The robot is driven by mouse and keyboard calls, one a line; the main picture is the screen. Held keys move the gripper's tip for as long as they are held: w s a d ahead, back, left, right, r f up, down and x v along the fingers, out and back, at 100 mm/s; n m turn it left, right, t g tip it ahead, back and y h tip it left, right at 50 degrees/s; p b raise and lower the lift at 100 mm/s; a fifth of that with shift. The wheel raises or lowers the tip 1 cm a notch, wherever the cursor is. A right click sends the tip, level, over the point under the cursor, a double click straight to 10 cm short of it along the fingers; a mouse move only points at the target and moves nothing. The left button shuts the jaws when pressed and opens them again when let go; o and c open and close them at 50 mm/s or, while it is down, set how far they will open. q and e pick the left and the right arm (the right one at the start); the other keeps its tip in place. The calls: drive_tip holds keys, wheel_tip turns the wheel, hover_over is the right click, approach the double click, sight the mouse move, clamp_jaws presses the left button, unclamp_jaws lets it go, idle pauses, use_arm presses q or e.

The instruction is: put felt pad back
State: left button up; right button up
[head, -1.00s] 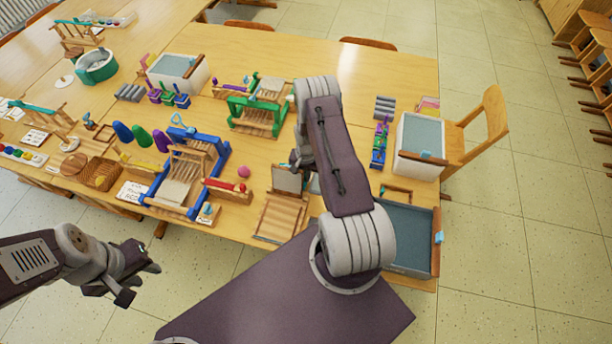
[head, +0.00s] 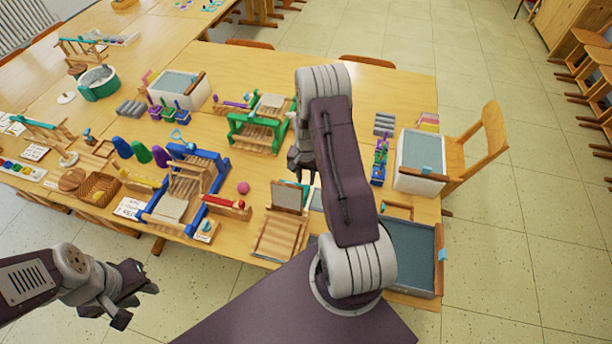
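I cannot tell for sure which thing is the felt pad. A small stack of coloured flat pieces (head: 429,120) lies at the table's right edge, behind a grey-filled white tub (head: 421,160). A pale flat sheet (head: 171,208) lies in a blue wooden frame (head: 207,190), and another lies in a green frame (head: 255,133). My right gripper (head: 303,172) hangs over the table, just behind an upright grey panel (head: 288,195) on a slatted wooden rack. My arm partly hides its fingers, and nothing is clearly held. My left gripper (head: 136,298) is empty, fingers apart, in front of the table.
A grey-filled tray (head: 412,255) sits at the front right table corner. A wooden chair (head: 484,145) stands at the right side. The back right tabletop is mostly clear.

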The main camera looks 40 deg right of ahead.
drive_tip(key=s+a+r+n, duration=0.3)
drive_tip(key=a+r+n, duration=0.2)
drive_tip(key=a+r, duration=0.5)
drive_tip(key=s+a+r+n+t, duration=0.1)
drive_tip(key=s+a+r+n, duration=0.4)
drive_tip(key=s, duration=0.4)
drive_tip(key=shift+s+a+r, duration=0.3)
drive_tip(key=shift+a+r, duration=0.55)
drive_tip(key=shift+a, duration=0.2)
